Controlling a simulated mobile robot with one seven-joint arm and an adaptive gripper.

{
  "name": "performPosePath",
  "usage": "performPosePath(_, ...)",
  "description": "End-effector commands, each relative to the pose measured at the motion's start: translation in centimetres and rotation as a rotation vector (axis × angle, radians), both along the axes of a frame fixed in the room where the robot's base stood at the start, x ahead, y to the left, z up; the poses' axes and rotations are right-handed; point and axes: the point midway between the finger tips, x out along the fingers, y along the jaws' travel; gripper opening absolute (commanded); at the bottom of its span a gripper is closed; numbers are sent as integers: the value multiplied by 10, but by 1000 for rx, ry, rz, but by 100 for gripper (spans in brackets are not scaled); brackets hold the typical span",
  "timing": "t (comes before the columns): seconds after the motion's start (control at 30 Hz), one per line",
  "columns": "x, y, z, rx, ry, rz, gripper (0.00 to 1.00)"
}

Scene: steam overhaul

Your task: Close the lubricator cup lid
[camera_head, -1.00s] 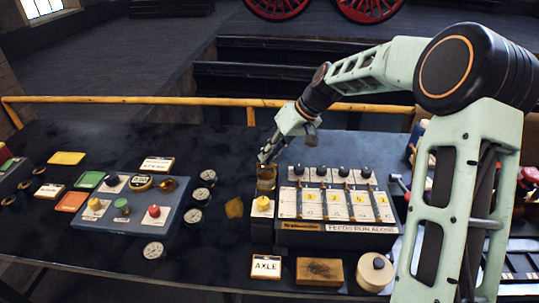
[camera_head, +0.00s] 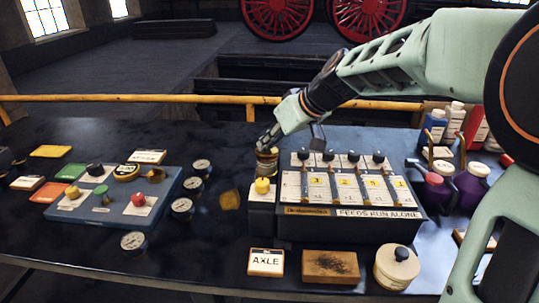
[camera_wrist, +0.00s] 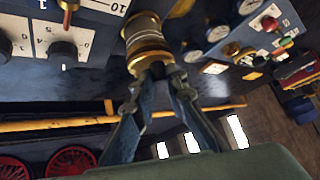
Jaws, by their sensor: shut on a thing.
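Several black knobs stand along the feed box's back, right of the cup. A blue control panel (camera_head: 113,196) and round gauges (camera_head: 182,207) lie to the left. Bottles and purple cans (camera_head: 470,186) stand at the right. A yellow rail (camera_head: 180,98) runs behind the bench.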

Motion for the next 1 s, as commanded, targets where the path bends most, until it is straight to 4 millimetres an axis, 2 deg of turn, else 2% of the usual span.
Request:
performPosePath(0.03,-1,-1,-9,-3,-20,-1,0)
performPosePath(0.1,-2,-1,-10,-3,-43,-2,0)
performPosePath(0.5,-5,0,-10,-4,-135,-1,0)
performPosePath(1.0,-6,0,-7,-4,-154,0,0)
